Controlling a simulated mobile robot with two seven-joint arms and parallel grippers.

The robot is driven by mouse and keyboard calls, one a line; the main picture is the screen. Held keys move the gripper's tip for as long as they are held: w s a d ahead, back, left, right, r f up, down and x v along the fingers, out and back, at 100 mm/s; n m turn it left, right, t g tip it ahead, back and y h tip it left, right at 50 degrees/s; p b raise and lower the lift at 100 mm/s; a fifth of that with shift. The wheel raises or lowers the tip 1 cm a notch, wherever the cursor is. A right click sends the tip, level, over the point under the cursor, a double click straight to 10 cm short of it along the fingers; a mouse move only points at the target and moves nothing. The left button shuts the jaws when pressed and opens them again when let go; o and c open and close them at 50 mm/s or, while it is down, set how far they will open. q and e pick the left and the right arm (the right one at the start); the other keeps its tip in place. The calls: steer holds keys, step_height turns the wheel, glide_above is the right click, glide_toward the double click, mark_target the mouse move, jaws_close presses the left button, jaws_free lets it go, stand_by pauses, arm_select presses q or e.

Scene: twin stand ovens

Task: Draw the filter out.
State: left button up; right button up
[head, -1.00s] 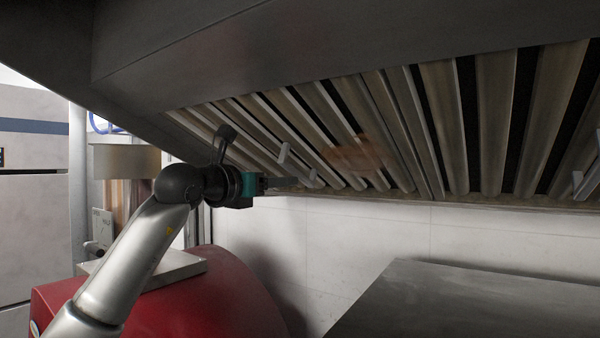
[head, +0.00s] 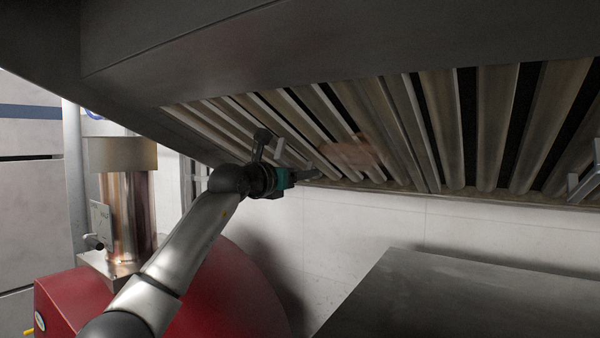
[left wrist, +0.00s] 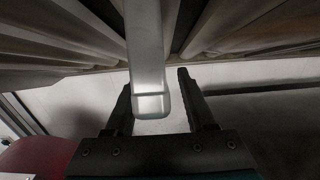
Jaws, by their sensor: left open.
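The filter (head: 345,110) is a row of slanted metal baffles with dark gaps, set in the underside of the hood. Its handle is a pale grey bar; in the left wrist view the handle (left wrist: 148,60) hangs down, its lower end between the two fingers. My left gripper (head: 308,175) is at the filter's lower edge, close to the handle. In the left wrist view the left gripper (left wrist: 157,92) is open, with a finger on each side of the handle and gaps visible beside it. In the head view the arm partly hides the handle. My right gripper is not in view.
Another handle (head: 583,182) shows at the right on the baffles. The hood's front panel (head: 300,45) overhangs above. A grey metal surface (head: 440,295) lies below right, and a red rounded body (head: 225,290) with a metal flue (head: 128,215) stands lower left. White wall is behind.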

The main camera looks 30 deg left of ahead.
arm_select(q)
jaws_close()
stand_by(0.3)
stand_by(1.0)
steer(key=c, duration=0.7)
jaws_free()
steer(key=shift+r, duration=0.4)
steer(key=shift+f, duration=0.1)
jaws_close()
steer(key=shift+f, duration=0.1)
steer(key=shift+f, duration=0.25)
